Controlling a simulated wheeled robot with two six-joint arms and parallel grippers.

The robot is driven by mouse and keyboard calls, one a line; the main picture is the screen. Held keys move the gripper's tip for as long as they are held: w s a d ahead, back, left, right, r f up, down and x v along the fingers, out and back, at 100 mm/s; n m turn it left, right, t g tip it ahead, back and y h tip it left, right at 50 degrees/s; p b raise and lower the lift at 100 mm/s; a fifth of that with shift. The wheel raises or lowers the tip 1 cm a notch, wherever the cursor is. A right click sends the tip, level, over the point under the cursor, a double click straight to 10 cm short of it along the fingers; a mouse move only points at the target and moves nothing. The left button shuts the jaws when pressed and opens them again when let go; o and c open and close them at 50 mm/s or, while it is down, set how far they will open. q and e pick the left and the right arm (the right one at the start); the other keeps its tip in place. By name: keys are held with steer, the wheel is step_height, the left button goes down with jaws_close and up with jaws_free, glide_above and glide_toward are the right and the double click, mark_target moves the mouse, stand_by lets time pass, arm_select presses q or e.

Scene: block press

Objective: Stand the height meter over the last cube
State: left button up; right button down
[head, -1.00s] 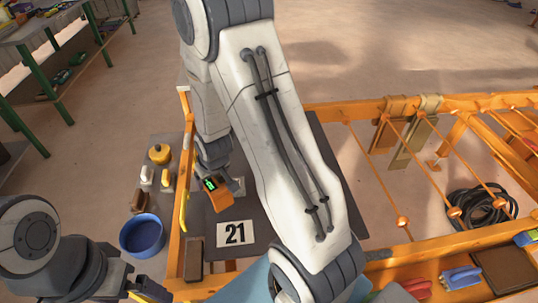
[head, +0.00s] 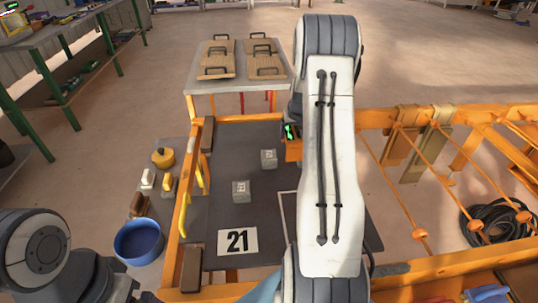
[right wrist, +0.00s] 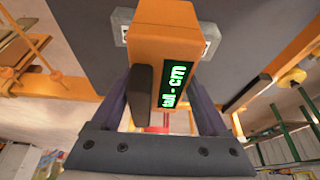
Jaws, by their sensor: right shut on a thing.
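The orange height meter (head: 292,151) with a green lit display shows partly behind my right arm in the head view. In the right wrist view the height meter (right wrist: 158,55) sits between the fingers of my right gripper (right wrist: 162,88), which is shut on it. A grey cube (right wrist: 121,27) shows just beyond the meter there, mostly hidden; I cannot tell whether they touch. Two grey cubes with printed marks, one (head: 268,159) farther back and one (head: 241,191) nearer, stand on the dark mat. My left gripper (head: 146,297) barely shows at the bottom edge, jaws unclear.
A blue bowl (head: 139,242) and small handled items stand to the left. An orange frame (head: 430,118) with strung cords is at right. A table (head: 205,90) with wooden boards stands behind.

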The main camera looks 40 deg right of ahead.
glide_above(269, 152)
steer(key=f, duration=0.3)
steer(key=s+f+p, duration=0.1)
steer(key=f, duration=0.1)
steer(key=shift+a, duration=0.3)
step_height(269, 152, down, 4)
steer(key=shift+r, duration=0.1)
steer(key=shift+f, duration=0.25)
jaws_free()
steer(key=shift+r, duration=0.2)
steer(key=v, duration=1.2)
steer(key=shift+a+f, duration=0.15)
